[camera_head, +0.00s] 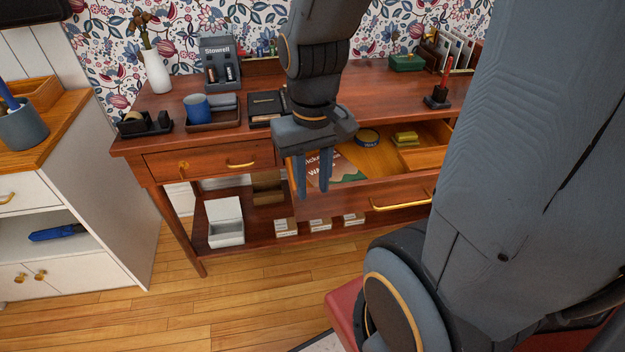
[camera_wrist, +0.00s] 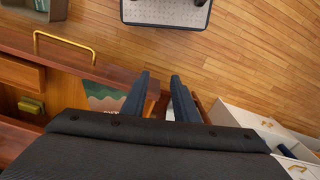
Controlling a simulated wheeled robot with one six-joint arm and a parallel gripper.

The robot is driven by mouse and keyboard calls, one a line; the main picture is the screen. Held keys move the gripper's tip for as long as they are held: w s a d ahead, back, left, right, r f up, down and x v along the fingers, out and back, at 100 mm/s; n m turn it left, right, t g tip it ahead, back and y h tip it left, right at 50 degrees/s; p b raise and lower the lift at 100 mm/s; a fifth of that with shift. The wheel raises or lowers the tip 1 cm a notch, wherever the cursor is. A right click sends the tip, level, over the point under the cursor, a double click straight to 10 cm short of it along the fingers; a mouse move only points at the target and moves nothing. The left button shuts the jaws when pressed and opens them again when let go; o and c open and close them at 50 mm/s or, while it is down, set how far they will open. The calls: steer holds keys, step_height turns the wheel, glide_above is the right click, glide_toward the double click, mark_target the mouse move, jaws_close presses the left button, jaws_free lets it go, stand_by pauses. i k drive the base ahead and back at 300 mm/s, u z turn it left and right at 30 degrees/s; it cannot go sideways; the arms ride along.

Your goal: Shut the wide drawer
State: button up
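The wide drawer (camera_head: 350,203) is pulled out from the brown wooden console table, its inside showing. Its long brass handle (camera_head: 402,201) sits on the front and also shows in the wrist view (camera_wrist: 65,42). My gripper (camera_head: 313,193) points down at the drawer's left end, fingers apart with nothing seen between them. In the wrist view the fingers (camera_wrist: 160,76) are near the left end of the drawer front (camera_wrist: 95,70); whether they touch it I cannot tell. My arm hides part of the drawer's left side and the tabletop.
Inside the drawer are a printed booklet (camera_head: 335,170), a dark round tin (camera_head: 367,137) and a yellow-green item (camera_head: 405,138). A narrower drawer (camera_head: 210,160) at the left is shut. White cabinet (camera_head: 95,210) stands left. Wooden floor (camera_head: 200,310) in front is partly clear.

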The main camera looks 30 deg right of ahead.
mark_target(388, 186)
steer(key=z, duration=2.95)
steer(key=k, duration=0.95)
steer(key=u, duration=1.7)
steer(key=i, duration=0.5)
steer(key=z, duration=0.05)
